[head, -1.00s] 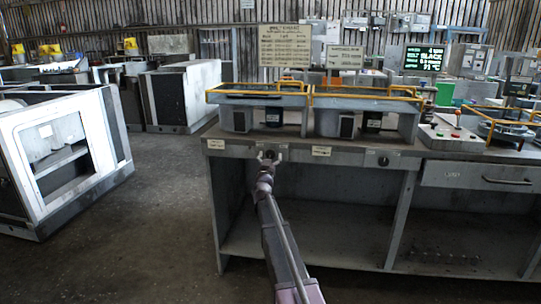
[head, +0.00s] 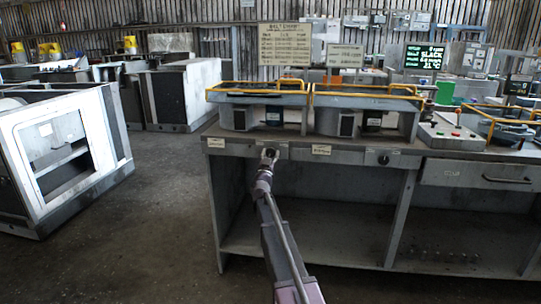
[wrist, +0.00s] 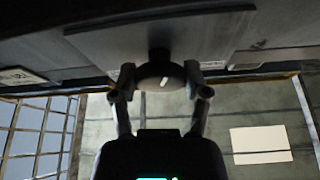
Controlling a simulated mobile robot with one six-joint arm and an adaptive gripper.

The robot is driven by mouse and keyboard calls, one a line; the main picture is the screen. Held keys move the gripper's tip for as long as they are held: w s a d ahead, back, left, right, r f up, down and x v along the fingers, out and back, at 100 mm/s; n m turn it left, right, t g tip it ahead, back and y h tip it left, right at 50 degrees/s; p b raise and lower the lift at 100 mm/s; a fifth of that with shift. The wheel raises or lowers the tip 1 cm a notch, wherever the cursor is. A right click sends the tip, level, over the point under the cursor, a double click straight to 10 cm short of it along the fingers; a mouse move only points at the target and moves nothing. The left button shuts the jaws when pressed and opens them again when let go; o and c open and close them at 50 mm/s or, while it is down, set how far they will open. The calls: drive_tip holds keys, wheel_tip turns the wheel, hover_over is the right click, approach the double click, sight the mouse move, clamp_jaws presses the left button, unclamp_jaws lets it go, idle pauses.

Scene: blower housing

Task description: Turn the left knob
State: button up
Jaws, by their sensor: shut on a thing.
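The left knob (wrist: 158,74) is a dark round knob with a short white mark, on the front panel of the grey bench. In the wrist view it sits between the two fingers of my gripper (wrist: 160,82), which is shut on it from both sides. In the head view my gripper (head: 269,154) is at the panel and hides most of the left knob. The right knob (head: 384,159), dark and round, is on the same panel further right, clear of my arm.
Labels (head: 321,150) sit on the panel near the knobs. Yellow rails (head: 365,96) top the units on the bench (head: 345,158). A drawer (head: 475,178) is at right. A white-framed cabinet (head: 95,150) stands at left, with open floor (head: 150,210) between.

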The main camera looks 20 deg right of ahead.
drive_tip(key=m+g+h, duration=0.1)
drive_tip(key=m, duration=0.2)
drive_tip(key=m+g+h+p, duration=0.1)
drive_tip(key=m, duration=0.1)
drive_tip(key=shift+w+r+m, duration=0.1)
drive_tip(key=shift+w+m, duration=0.1)
drive_tip(key=shift+m, duration=0.2)
drive_tip(key=shift+m+g+h+p, duration=0.3)
drive_tip(key=shift+m+g+h, duration=0.2)
drive_tip(key=shift+m+g, duration=0.95)
drive_tip(key=shift+m+t, duration=0.35)
drive_tip(key=shift+m, duration=0.2)
drive_tip(key=o, duration=1.1)
drive_tip(key=shift+o, duration=0.2)
drive_tip(key=shift+s, duration=0.1)
drive_tip(key=shift+n, duration=0.3)
